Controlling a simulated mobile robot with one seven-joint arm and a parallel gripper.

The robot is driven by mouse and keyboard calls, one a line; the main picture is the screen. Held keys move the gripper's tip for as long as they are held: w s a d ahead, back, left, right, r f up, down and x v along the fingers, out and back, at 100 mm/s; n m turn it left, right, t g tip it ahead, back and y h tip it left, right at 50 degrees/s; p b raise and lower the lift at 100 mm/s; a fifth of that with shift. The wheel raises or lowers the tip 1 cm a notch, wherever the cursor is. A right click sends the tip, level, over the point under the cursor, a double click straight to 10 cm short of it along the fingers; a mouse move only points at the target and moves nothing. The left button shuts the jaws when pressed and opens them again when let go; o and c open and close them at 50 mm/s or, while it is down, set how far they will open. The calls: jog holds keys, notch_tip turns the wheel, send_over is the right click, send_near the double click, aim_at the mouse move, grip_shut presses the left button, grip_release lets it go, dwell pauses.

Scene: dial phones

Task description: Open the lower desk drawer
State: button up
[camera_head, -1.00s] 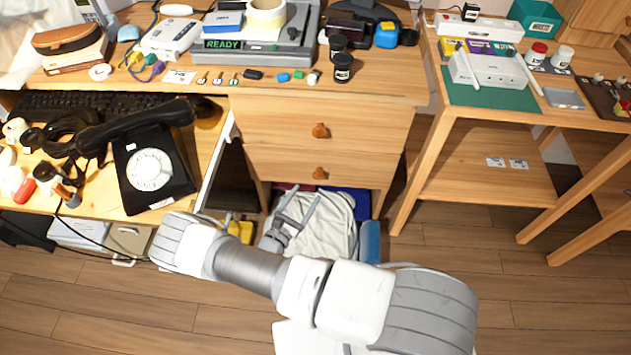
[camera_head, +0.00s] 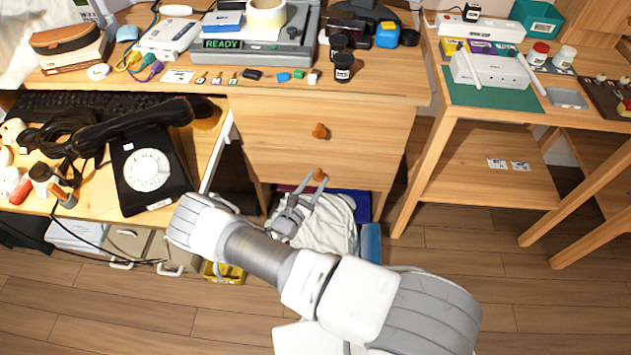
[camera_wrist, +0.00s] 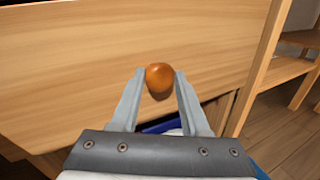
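The lower desk drawer (camera_head: 290,167) is a plain wooden front below the upper drawer, and it looks closed. Its round orange-brown knob (camera_head: 319,175) is at the middle of the front. In the wrist view the knob (camera_wrist: 159,77) sits between the tips of my gripper (camera_wrist: 158,85), with the drawer front (camera_wrist: 80,70) behind it. My gripper (camera_head: 312,183) has its fingers apart, one on either side of the knob. A small gap seems to show at the left finger; contact at the right finger cannot be told.
The upper drawer (camera_head: 300,125) has its own knob (camera_head: 320,131). A pale bag (camera_head: 335,225) lies under the drawers, with a blue item (camera_head: 371,243) beside it. A black dial phone (camera_head: 150,170) stands on the pulled-out tray at left. A side table (camera_head: 470,170) stands at right.

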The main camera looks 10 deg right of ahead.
grip_shut()
dwell(1.0)
